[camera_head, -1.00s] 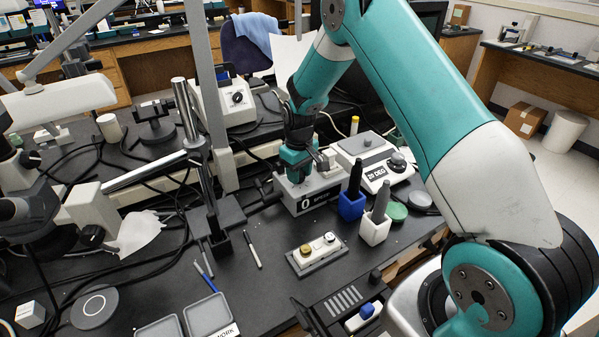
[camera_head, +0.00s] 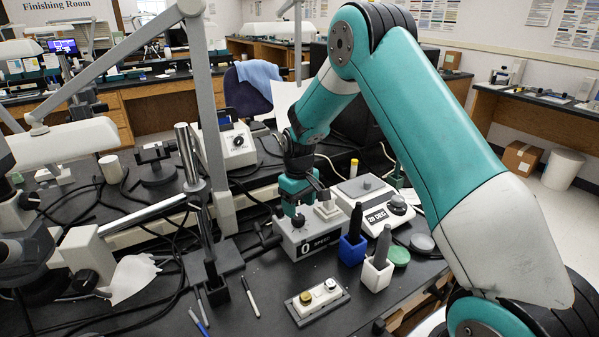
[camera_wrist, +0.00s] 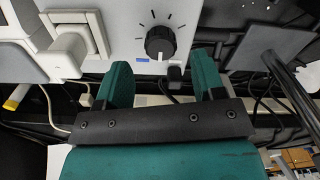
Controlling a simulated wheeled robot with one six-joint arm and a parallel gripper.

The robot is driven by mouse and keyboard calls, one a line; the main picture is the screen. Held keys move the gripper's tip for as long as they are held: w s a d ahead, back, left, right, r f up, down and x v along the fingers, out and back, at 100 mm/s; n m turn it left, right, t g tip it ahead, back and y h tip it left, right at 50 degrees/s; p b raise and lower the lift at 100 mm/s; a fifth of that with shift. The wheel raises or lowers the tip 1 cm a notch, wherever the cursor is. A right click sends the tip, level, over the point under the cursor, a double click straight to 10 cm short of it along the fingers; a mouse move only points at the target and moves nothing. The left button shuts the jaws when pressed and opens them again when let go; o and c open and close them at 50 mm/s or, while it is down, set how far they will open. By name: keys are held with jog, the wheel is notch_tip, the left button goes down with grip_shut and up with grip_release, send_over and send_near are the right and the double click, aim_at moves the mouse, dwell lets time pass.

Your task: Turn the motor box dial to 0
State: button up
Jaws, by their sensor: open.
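A pale pointer line on the dial seems to face the gripper side. My gripper (camera_wrist: 161,78) is open and empty, with its two green fingers apart. The dial lies between and beyond the fingertips, with no contact visible. In the head view my gripper (camera_head: 298,192) is just above the box's top.
A white switch (camera_wrist: 68,52) sits beside the dial. A white unit labelled DEG (camera_head: 377,214) stands right of the box. A metal post stands left; cables lie behind.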

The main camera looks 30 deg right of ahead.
aim_at(299, 217)
notch_tip(299, 217, up, 13)
jog(key=b, duration=0.1)
jog(key=shift+r, duration=0.15)
dwell(0.3)
jog(key=s+a+r+n+y, duration=0.1)
jog(key=s+a+r, duration=0.2)
jog(key=s+a, duration=0.3)
jog(key=s+a+r+n, duration=0.1)
jog(key=s+a+r, duration=0.2)
jog(key=s+a, duration=0.25)
jog(key=s+a+n+y, duration=0.1)
jog(key=s+a, duration=0.3)
jog(key=s, duration=0.6)
jog(key=s+a+n+y, duration=0.1)
jog(key=s+a+y, duration=0.1)
jog(key=s, duration=0.8)
jog(key=shift+s+a, duration=0.4)
jog(key=shift+a, duration=0.5)
